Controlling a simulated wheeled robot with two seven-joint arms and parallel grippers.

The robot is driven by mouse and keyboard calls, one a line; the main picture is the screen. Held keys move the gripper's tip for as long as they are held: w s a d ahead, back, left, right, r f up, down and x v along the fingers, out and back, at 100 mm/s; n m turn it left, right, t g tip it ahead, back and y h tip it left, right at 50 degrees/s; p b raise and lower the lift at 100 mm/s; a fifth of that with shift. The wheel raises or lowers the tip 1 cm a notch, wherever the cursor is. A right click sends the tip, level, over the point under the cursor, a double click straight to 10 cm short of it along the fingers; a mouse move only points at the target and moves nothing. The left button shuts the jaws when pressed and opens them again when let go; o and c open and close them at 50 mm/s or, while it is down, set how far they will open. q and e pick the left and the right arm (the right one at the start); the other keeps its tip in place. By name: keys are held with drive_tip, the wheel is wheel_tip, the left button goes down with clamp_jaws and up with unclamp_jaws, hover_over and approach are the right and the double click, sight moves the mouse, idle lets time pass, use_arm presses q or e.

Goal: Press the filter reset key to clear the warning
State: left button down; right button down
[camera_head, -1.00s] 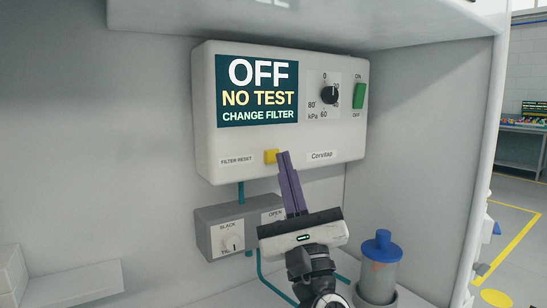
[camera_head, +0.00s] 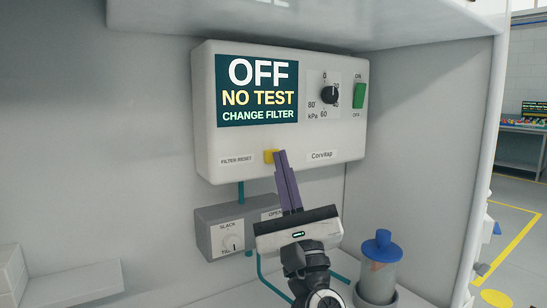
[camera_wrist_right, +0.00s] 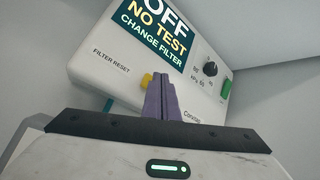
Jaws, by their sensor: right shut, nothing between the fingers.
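The yellow filter reset key (camera_head: 269,156) sits low on the front of the white control box (camera_head: 215,145), right of the "FILTER RESET" label. The display (camera_head: 257,91) reads "OFF / NO TEST / CHANGE FILTER". My right gripper (camera_head: 280,154) is shut and empty, its purple fingers pointing up with the tips at the key's right side. In the right wrist view the fingertips (camera_wrist_right: 159,76) overlap the right side of the yellow key (camera_wrist_right: 147,80). I cannot tell whether they touch it. My left gripper is not in view.
A black kPa dial (camera_head: 329,95) and a green ON/OFF switch (camera_head: 359,96) are on the box's right side. A grey box (camera_head: 222,212) with a knob is below. A blue-capped canister (camera_head: 378,268) stands at the lower right. A white shelf overhangs above.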

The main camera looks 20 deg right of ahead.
drive_tip(key=shift+w, duration=0.35)
idle(0.3)
drive_tip(key=shift+s, duration=0.1)
drive_tip(key=shift+s+d, duration=0.1)
drive_tip(key=shift+s, duration=0.65)
drive_tip(key=shift+s+p, duration=0.1)
drive_tip(key=shift+p, duration=0.25)
drive_tip(key=s, duration=0.1)
drive_tip(key=s+p, duration=0.1)
drive_tip(key=s, duration=0.2)
drive_tip(key=shift+s+d, duration=0.35)
drive_tip(key=shift+s, duration=0.05)
idle(0.4)
